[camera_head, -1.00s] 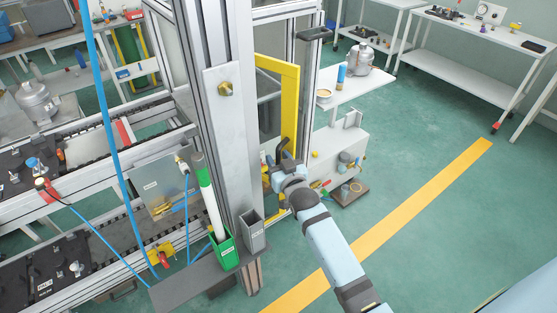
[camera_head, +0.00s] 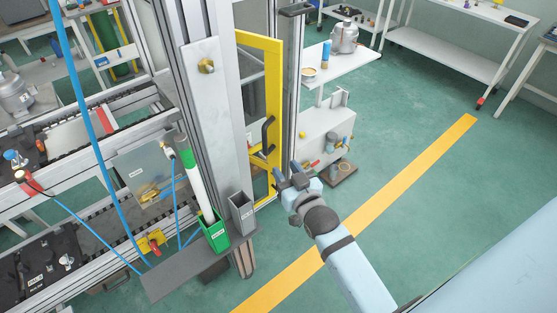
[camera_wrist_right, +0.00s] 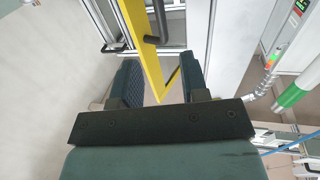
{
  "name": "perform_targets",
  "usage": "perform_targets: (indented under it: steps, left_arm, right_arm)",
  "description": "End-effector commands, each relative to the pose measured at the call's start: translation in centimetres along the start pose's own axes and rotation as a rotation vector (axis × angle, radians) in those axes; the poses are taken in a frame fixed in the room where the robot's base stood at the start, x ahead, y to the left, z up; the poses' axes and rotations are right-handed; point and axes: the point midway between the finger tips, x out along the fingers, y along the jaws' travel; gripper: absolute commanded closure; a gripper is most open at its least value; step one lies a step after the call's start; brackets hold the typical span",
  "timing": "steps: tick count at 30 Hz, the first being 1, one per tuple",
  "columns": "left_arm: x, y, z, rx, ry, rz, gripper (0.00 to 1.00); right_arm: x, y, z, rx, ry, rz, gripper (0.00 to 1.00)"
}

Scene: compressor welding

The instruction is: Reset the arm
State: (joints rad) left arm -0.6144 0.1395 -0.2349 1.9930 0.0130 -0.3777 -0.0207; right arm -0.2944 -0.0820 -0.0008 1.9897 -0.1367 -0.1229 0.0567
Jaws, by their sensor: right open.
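My right gripper (camera_head: 289,178) is in the middle of the head view, at the end of my light blue right arm. It is open and empty, and its two dark fingers (camera_wrist_right: 160,80) stand apart in the right wrist view. The yellow door frame (camera_head: 273,90) with its black handle (camera_head: 267,132) is just beyond and left of the gripper. The yellow frame also shows between and above the fingers in the right wrist view (camera_wrist_right: 137,35), with the dark handle (camera_wrist_right: 159,20) near the top. I see a gap between gripper and handle in the head view. My left gripper is not in view.
A metal post (camera_head: 213,100) stands left of the gripper. Green (camera_head: 216,235) and grey (camera_head: 242,212) holders sit on a dark shelf at its foot; a white-and-green rod stands in the green one. A white side table (camera_head: 345,68) is behind. Green floor right of the yellow line (camera_head: 400,182) is clear.

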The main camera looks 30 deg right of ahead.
Motion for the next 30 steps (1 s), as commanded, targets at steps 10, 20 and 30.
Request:
perform_targets:
  steps: [10, 20, 30]
  left_arm:
    - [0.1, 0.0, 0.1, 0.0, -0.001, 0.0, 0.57]
    - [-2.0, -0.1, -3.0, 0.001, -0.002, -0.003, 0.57]
    - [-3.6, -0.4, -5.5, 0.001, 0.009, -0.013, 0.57]
  right_arm:
    - [-0.8, 0.0, -0.1, 0.0, 0.001, 0.0, 0.59]
    - [-7.4, -3.0, 4.3, -0.04, -0.256, -0.134, 0.59]
    - [-18.3, -6.4, 10.2, -0.077, -0.576, -0.305, 0.59]
